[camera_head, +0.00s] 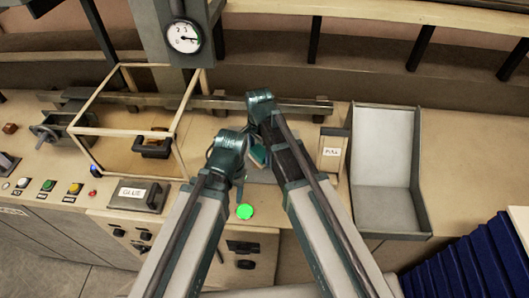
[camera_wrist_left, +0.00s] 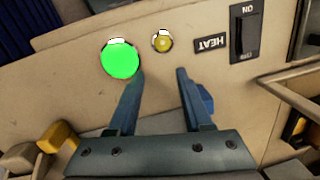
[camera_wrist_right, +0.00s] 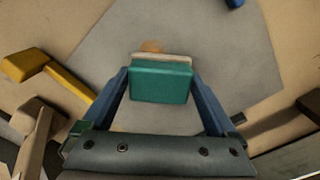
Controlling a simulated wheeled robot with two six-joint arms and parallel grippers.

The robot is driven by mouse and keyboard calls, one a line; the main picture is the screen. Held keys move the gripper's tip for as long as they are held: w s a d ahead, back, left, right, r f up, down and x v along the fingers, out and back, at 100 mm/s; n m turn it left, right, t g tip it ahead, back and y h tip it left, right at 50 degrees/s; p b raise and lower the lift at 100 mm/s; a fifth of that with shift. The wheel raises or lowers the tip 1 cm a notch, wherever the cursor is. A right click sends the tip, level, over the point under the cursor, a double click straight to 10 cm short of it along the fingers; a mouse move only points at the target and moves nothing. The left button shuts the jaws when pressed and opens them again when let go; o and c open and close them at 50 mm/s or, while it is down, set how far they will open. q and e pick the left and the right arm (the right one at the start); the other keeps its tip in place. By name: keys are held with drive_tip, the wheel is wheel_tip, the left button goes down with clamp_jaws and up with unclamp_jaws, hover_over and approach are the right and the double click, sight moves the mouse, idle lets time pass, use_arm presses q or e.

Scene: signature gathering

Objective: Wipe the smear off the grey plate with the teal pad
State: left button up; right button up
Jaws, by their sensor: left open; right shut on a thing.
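My right gripper (camera_wrist_right: 161,92) is shut on the teal pad (camera_wrist_right: 160,82), which has a pale layer along its far edge. In the right wrist view the pad is over the grey plate (camera_wrist_right: 235,62). An orange-brown smear (camera_wrist_right: 150,46) shows on the plate just beyond the pad's far edge; the pad may hide part of it. I cannot tell whether the pad touches the plate. In the head view the teal pad (camera_head: 258,155) shows between my two arms. My left gripper (camera_wrist_left: 153,80) is open and empty, facing the bench's front panel.
The panel has a lit green lamp (camera_wrist_left: 120,60), a yellow lamp (camera_wrist_left: 162,41) and a HEAT switch (camera_wrist_left: 243,32). A wire-frame box (camera_head: 78,130) and GLUE box (camera_head: 137,195) stand left. A small labelled box (camera_head: 332,148) and grey tray (camera_head: 382,208) stand right.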

drive_tip(key=shift+w+a, duration=0.2)
drive_tip(key=shift+a, duration=0.95)
drive_tip(key=shift+w, duration=0.1)
use_arm(q)
drive_tip(key=shift+s+f, duration=0.1)
use_arm(e)
drive_tip(key=shift+w+d, duration=0.2)
drive_tip(key=shift+w, duration=0.55)
drive_tip(key=shift+d, duration=0.1)
drive_tip(key=shift+s+d, duration=0.15)
drive_tip(key=shift+d, duration=0.75)
drive_tip(key=shift+s+d, duration=0.1)
drive_tip(key=shift+d, duration=0.75)
drive_tip(key=shift+d, duration=0.1)
